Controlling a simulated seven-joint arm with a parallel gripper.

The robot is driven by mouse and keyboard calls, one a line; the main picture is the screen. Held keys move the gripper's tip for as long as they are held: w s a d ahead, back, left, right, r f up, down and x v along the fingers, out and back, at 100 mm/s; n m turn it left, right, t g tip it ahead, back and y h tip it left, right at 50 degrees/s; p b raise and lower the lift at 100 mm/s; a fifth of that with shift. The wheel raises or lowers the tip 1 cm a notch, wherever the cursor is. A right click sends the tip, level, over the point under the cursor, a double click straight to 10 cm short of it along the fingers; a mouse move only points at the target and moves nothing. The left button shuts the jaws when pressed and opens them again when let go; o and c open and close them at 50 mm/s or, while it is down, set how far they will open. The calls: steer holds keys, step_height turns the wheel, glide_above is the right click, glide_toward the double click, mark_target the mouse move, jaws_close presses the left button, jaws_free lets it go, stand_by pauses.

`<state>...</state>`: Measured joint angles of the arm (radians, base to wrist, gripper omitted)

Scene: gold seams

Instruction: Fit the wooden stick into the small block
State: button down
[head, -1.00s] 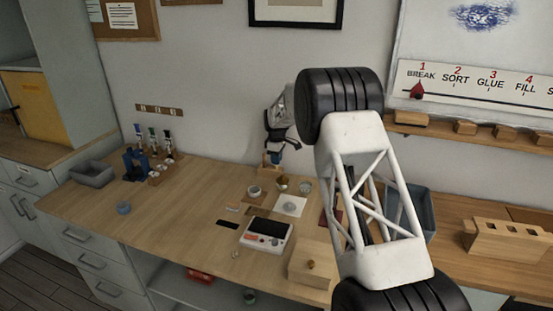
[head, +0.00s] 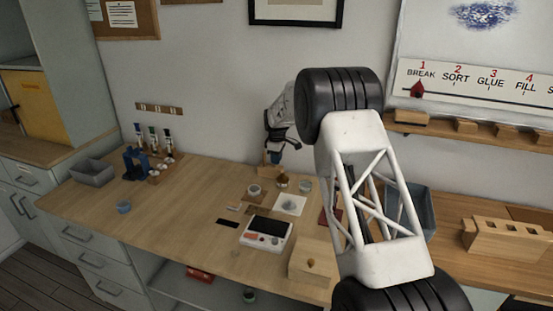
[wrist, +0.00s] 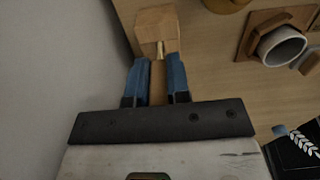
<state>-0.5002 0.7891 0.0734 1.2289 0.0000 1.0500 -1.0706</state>
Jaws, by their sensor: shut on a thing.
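My gripper (wrist: 159,82) is shut on the wooden stick (wrist: 157,88), which lies between its two blue fingers. The stick's thin, paler end points at the small wooden block (wrist: 157,24) just beyond the fingertips. The end overlaps the near face of the block in the wrist view; I cannot tell whether it is inside or only against it. In the head view my gripper (head: 274,157) is low at the back of the bench near the wall, and the stick and block are too small there to separate clearly.
A grey-white cup (wrist: 282,46) on a wooden square stands right of the block in the wrist view. The wall (wrist: 50,70) is close on the left. In the head view a white device (head: 266,233) and a wooden box (head: 311,262) stand nearer the front.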

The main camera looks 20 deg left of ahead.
steer(key=c, duration=1)
jaws_free()
steer(key=shift+r, duration=0.2)
steer(key=shift+r, duration=2.3)
steer(key=shift+r, duration=3.95)
steer(key=shift+d, duration=0.1)
